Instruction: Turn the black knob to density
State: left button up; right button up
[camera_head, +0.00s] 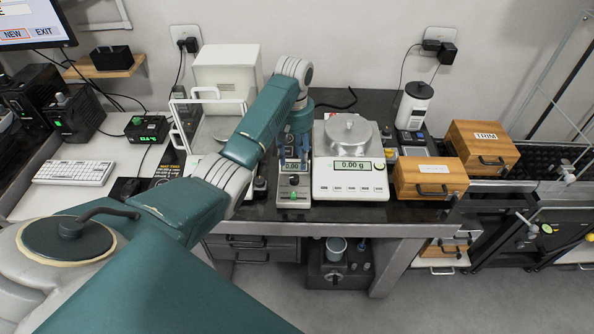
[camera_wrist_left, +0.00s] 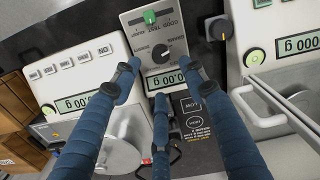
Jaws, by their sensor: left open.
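The black knob (camera_wrist_left: 160,51) sits on the panel of a small grey device (camera_wrist_left: 135,24), between a green knob (camera_wrist_left: 150,17) and the device's display. In the head view the grey device (camera_head: 293,198) stands between two balances, and its display reads 0.00. My left gripper (camera_head: 297,150) points down above the device's back part. In the left wrist view its blue fingers (camera_wrist_left: 172,56) are spread around the knob's area, apart from it and empty. My right gripper is not in view.
A white balance (camera_head: 350,191) with a metal lidded pan stands close right of the device. Another balance with a glass draft shield (camera_head: 195,115) stands left, partly behind my arm. Wooden boxes (camera_head: 430,178) are at the right. The table's front edge is near the device.

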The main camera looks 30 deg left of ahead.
aim_at(294, 177)
pick_arm(q)
jog(key=f, duration=0.7)
jog(key=shift+s+p, duration=0.2)
jog(key=shift+p, duration=0.2)
jog(key=shift+f, duration=0.5)
grip_shut()
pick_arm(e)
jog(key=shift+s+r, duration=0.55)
